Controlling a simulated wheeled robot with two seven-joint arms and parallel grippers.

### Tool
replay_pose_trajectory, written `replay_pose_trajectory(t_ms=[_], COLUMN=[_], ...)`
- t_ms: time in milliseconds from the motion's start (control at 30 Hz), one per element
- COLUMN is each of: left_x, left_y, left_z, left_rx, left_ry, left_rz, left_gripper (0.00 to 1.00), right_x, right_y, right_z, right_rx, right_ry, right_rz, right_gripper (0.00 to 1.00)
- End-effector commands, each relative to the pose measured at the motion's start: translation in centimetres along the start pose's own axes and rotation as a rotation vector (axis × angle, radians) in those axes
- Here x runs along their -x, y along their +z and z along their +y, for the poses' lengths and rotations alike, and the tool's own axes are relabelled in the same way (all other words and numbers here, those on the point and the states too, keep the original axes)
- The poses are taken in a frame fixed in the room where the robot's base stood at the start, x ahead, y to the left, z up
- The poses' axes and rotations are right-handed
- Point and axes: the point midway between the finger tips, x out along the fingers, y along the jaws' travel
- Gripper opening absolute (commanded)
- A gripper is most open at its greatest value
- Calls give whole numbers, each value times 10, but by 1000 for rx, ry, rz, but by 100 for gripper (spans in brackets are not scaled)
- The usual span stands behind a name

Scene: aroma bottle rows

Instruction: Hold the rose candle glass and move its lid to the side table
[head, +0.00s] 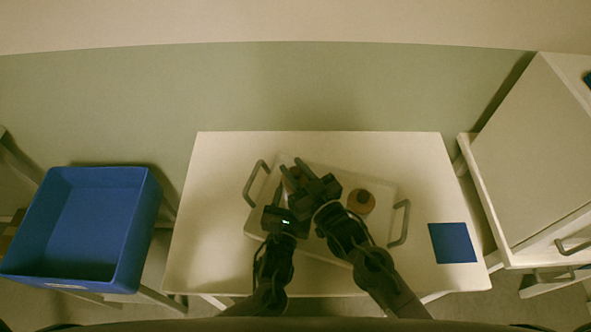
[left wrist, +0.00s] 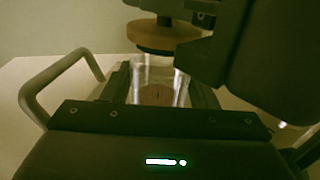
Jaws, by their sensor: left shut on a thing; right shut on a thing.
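The candle glass (left wrist: 158,85), clear with pinkish wax low inside, stands between the fingers of my left gripper (left wrist: 165,88) in the left wrist view. My left gripper (head: 282,196) is shut on it. The round tan lid (left wrist: 166,36), dark underneath, is right over the glass; I cannot tell whether it touches the rim. My right gripper (head: 307,171) is shut on the lid, coming in from the right. In the head view the lid (head: 292,178) is mostly hidden by the grippers.
A white tray (head: 337,247) with grey handles lies on the white table (head: 215,235). A second lidded candle (head: 361,201) stands on it, close to my right gripper. A blue mat (head: 452,243) lies at the table's right. A blue bin (head: 82,226) is left; a white cabinet (head: 535,150) is right.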

Motion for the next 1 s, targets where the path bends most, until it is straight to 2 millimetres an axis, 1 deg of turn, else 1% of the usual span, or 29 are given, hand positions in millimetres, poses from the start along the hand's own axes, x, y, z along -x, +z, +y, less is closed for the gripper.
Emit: replay_pose_trajectory(t_ms=[200,300,400,567,600,700,800,1000], left_x=[0,0,0,0,0,0,0,0], left_y=[1,1,1,1,1,1,1,0], left_z=[0,0,0,0,0,0,0,0], left_rx=[1,1,1,1,1,1,1,0], left_ry=[0,0,0,0,0,0,0,0], left_rz=[-2,-2,-2,-2,-2,-2,-1,-1], left_gripper=[12,12,12,12,55,68,79,79], right_x=[0,0,0,0,0,0,0,0], right_y=[-26,-36,-40,-40,-40,-40,-40,-39], right_z=[0,0,0,0,0,0,0,0], right_rx=[1,0,0,0,0,0,0,0], right_ry=[0,0,0,0,0,0,0,0], right_rz=[4,2,1,0,0,1,1,1], right_gripper=[0,0,0,0,0,0,0,0])
